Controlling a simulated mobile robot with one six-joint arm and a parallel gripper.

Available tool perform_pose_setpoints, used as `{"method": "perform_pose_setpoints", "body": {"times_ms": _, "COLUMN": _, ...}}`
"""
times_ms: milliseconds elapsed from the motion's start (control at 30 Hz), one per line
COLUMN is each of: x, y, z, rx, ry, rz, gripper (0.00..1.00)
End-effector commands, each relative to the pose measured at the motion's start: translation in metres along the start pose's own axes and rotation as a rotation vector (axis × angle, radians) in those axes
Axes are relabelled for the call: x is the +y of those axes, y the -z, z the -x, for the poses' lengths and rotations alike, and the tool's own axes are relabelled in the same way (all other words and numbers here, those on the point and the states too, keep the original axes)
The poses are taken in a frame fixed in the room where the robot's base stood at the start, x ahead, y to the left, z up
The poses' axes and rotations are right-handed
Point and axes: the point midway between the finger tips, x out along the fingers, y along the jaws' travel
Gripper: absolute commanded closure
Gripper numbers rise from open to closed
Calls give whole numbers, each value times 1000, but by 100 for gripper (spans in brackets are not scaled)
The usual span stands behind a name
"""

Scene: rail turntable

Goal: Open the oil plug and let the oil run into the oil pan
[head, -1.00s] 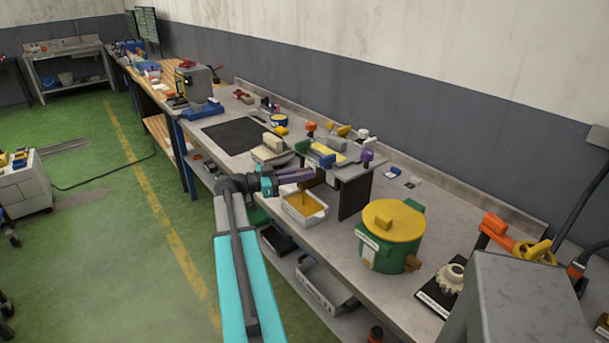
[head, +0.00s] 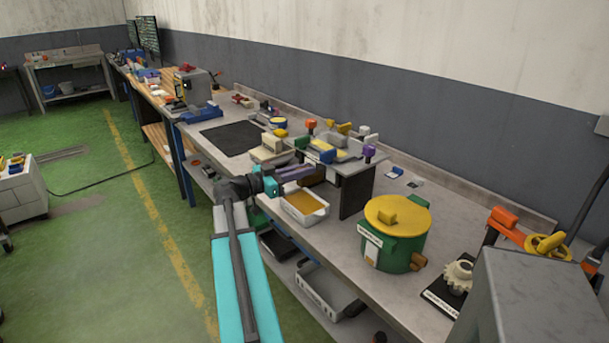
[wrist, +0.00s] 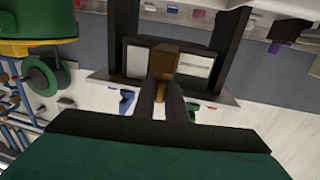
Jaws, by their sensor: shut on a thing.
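My gripper (head: 308,175) reaches in low beside the raised stand (head: 352,192) on the bench. Its fingers are shut on a brown plug (wrist: 165,62), which shows between the fingertips in the wrist view. In the head view the plug is a small brown block, partly hidden by the fingers. The white oil pan (head: 318,219) stands on the bench below the gripper, at the stand's open side. Yellow-brown oil (head: 304,202) covers the pan's floor. I cannot make out a falling stream now. Whether the plug still touches the unit above is hidden.
A green pot with a yellow lid (head: 397,214) stands right of the pan. A gear (head: 458,276) on a dark plate lies farther right. Several coloured knobs top the stand. A black mat (head: 232,138) lies on the bench to the left. Grey bins fill the lower shelf.

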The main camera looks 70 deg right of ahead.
Motion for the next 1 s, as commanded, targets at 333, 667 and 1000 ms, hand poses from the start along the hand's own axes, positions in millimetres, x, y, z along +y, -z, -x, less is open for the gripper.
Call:
{"method": "perform_pose_setpoints", "body": {"times_ms": 333, "x": 3, "y": -2, "z": 0, "rx": -4, "ry": -6, "rz": 1, "gripper": 81}}
{"method": "perform_pose_setpoints", "body": {"times_ms": 667, "x": 1, "y": -1, "z": 0, "rx": -1, "ry": -3, "rz": 1, "gripper": 70}}
{"method": "perform_pose_setpoints", "body": {"times_ms": 1000, "x": 0, "y": -2, "z": 16, "rx": -1, "ry": 1, "rz": 1, "gripper": 70}}
